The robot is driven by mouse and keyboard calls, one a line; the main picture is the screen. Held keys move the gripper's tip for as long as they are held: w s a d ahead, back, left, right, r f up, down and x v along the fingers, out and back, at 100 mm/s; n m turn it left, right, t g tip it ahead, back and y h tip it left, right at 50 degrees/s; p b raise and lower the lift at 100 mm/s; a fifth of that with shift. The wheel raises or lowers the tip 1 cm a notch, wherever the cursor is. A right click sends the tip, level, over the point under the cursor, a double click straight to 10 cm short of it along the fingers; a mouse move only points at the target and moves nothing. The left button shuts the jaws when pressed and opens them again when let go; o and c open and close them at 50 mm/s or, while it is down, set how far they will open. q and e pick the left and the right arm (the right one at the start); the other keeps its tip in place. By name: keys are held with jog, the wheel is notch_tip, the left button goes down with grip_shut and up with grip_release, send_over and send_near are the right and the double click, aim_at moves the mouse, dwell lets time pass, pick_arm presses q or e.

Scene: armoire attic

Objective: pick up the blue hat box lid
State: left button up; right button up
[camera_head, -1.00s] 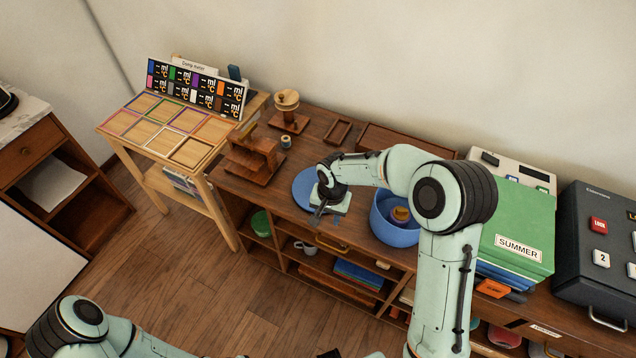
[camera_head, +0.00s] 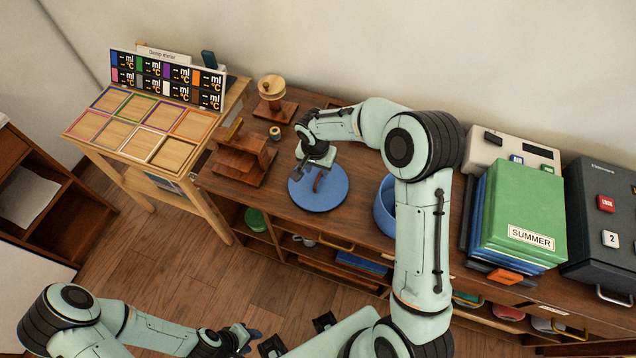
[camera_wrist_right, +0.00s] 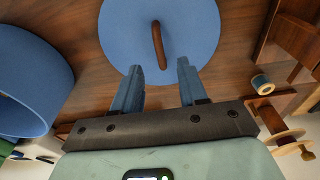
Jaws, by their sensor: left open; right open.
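The blue hat box lid (camera_head: 332,194) lies flat on the brown cabinet top, a round disc with a brown strap handle (camera_head: 317,180) across its middle. In the right wrist view, the lid (camera_wrist_right: 120,35) is at the top and its handle (camera_wrist_right: 159,45) stands just beyond my fingertips. My right gripper (camera_head: 301,178) is over the lid's left part; its open, empty fingers (camera_wrist_right: 160,68) point toward the handle without visibly touching it. The blue hat box (camera_head: 384,209) is right of the lid, partly hidden by my right arm. My left gripper (camera_head: 254,336) is low, away from the cabinet, open.
A wooden stand (camera_head: 242,158) and a small spool (camera_head: 275,132) are left of the lid. A wooden spool stand (camera_head: 273,100) is behind. A green SUMMER box (camera_head: 525,210) and a dark case (camera_head: 603,215) fill the right. Shelves lie below.

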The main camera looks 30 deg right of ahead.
aim_at(318, 178)
jog(key=f, duration=0.5)
jog(key=shift+w+d+f+p, duration=0.15)
jog(key=shift+w+f+p, duration=0.1)
jog(key=shift+p, duration=0.1)
jog(key=shift+r, duration=0.1)
grip_shut()
